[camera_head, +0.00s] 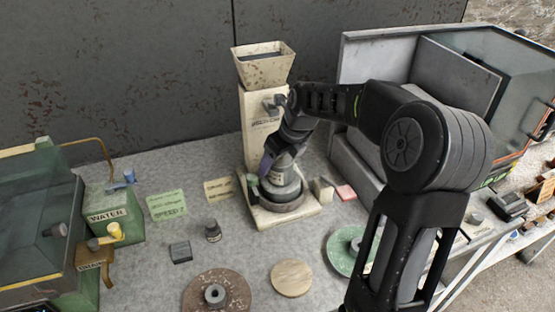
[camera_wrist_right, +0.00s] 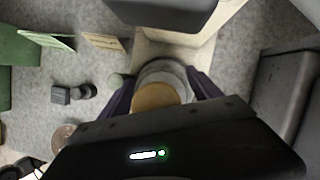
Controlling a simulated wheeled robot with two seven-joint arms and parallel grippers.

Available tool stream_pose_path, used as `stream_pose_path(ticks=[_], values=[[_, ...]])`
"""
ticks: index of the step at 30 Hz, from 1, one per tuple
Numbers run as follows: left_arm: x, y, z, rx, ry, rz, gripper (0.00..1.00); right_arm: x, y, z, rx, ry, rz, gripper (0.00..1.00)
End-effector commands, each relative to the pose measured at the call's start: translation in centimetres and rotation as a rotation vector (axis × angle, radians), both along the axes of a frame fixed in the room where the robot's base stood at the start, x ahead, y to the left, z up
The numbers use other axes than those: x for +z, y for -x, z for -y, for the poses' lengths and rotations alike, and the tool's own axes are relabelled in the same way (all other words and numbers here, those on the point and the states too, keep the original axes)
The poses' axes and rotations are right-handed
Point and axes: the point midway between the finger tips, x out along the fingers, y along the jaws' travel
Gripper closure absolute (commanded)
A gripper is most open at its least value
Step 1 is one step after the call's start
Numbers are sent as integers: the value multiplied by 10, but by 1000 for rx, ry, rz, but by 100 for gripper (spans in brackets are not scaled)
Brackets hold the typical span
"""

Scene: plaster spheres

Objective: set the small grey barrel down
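The small grey barrel (camera_head: 282,176) stands upright at the dark round bowl (camera_head: 283,204) on the base of a cream hopper machine (camera_head: 257,122). I cannot tell whether it rests fully on the bowl. My right gripper (camera_head: 275,163) reaches over it, with dark purple fingers on either side. In the right wrist view the barrel's tan round top (camera_wrist_right: 157,97) shows between the fingers, which appear to be against its sides. The gripper body hides the near part of it. My left gripper is not in view.
A green WATER box (camera_head: 112,213) stands left, a grey open cabinet (camera_head: 440,75) right. In front lie a brown disc (camera_head: 217,292), a wooden disc (camera_head: 292,278) and a green disc (camera_head: 343,250). A dark block (camera_head: 180,252) and small weight (camera_head: 213,231) stand left of the machine.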

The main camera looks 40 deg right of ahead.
Motion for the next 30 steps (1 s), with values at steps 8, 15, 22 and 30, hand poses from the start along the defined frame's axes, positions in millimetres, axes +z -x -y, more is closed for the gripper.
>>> stream_pose_path(ticks=[8, 15, 22, 30], values=[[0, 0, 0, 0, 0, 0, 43, 0, 0, 0, 0, 0, 0, 14], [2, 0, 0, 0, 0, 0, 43, 6, 1, 0, 0, 1, 2, 14], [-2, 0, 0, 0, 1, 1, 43, 37, 12, 2, -1, 2, 6, 14], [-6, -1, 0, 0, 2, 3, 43, 89, 34, 3, -1, 1, 5, 14]])
